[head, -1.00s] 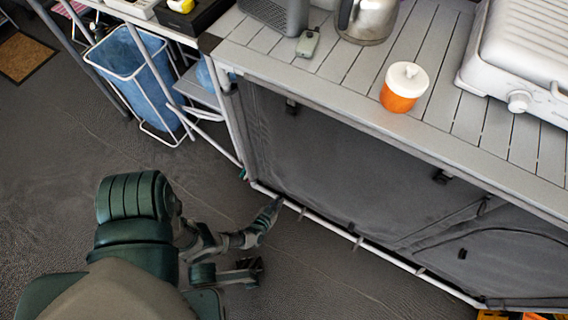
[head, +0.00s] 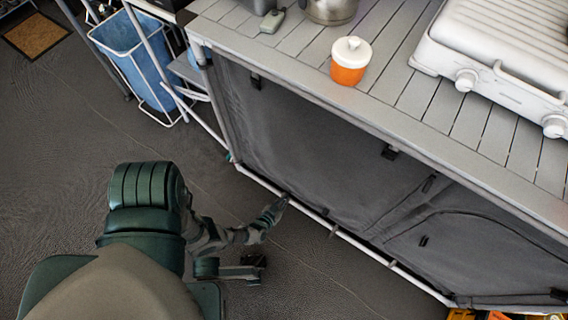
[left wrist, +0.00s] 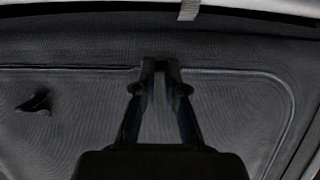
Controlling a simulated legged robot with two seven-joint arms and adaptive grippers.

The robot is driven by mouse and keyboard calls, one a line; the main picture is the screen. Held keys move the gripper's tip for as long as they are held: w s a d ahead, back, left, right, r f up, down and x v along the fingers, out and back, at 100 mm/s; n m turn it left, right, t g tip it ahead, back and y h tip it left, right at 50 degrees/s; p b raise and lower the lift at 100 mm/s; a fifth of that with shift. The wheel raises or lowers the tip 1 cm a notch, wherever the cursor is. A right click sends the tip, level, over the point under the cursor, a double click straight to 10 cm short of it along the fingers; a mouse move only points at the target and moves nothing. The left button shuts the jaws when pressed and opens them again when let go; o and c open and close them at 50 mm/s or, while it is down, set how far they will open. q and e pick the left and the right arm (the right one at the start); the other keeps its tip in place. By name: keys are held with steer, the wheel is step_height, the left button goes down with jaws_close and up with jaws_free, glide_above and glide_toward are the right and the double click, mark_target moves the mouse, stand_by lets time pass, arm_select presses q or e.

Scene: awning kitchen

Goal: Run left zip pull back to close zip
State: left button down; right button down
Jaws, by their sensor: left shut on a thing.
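The dark grey fabric front of the cabinet (head: 310,140) hangs below the slatted top. A zip seam (left wrist: 80,68) runs across it in the left wrist view and curves down at the right. My left gripper (head: 278,208) is at the bottom edge of the fabric, by the pale lower rail. In the left wrist view its fingertips (left wrist: 160,67) are shut on a small dark zip pull on the seam. The pull is mostly hidden between the fingers. My right gripper is not in view.
A dark fabric tab (left wrist: 36,103) sticks out left of the fingers. The pale lower rail (head: 345,235) runs along the cabinet's foot. On top stand an orange pot (head: 348,70) and a white grill (head: 480,50). A blue bin (head: 135,60) stands at upper left. The floor before the cabinet is clear.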

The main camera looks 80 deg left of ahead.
arm_select(q)
steer(key=shift+w+d+f, duration=0.1)
steer(key=shift+d+f, duration=0.05)
steer(key=shift+d, duration=0.3)
steer(key=c, duration=1.3)
jaws_free()
steer(key=shift+o, duration=0.4)
steer(key=shift+a+r, duration=0.1)
steer(key=shift+r, duration=0.1)
step_height(320, 180, up, 10)
steer(key=shift+f, duration=0.1)
